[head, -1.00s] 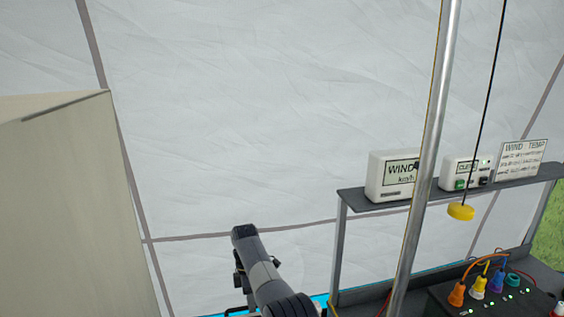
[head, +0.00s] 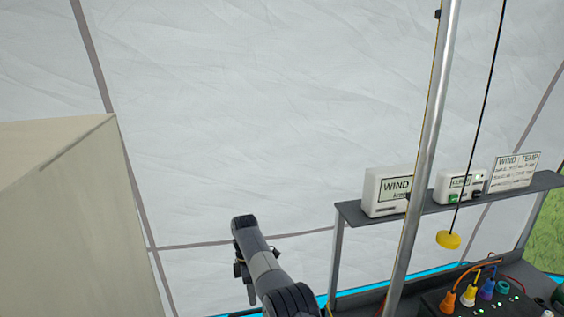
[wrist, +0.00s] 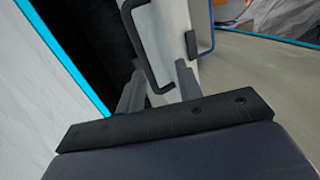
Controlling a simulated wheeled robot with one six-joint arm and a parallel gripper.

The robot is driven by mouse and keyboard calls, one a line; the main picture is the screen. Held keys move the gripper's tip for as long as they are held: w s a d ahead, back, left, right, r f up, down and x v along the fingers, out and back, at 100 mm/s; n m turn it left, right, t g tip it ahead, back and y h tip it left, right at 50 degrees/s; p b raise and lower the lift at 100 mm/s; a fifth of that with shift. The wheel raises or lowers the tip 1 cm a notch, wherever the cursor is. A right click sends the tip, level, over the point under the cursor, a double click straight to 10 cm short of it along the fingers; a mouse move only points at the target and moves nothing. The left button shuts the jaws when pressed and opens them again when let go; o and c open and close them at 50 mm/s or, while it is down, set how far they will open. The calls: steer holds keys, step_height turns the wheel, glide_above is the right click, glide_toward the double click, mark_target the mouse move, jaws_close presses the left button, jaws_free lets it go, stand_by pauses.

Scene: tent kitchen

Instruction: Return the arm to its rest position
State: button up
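My arm (head: 262,264) rises from the bottom centre of the head view in front of the pale tent wall, bent at its top. I cannot make out my gripper's fingers there. In the wrist view my gripper (wrist: 160,78) shows two grey fingers standing apart with nothing held between them. A black bar handle (wrist: 150,62) on a white panel (wrist: 172,35) lies beyond and between the fingers. I cannot tell the gap between fingers and handle.
A beige cabinet (head: 70,220) stands at left. At right are a metal pole (head: 425,150), a shelf (head: 405,213) with a WIND box (head: 388,200), a hanging yellow disc (head: 448,240) and a panel with coloured plugs (head: 448,300). The space above my arm is clear.

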mark_target(253, 312)
step_height(253, 312, down, 9)
steer(key=b, duration=0.7)
steer(key=shift+w+r, duration=0.1)
steer(key=shift+s+r, duration=0.1)
steer(key=shift+s, duration=0.1)
steer(key=shift+d, duration=0.1)
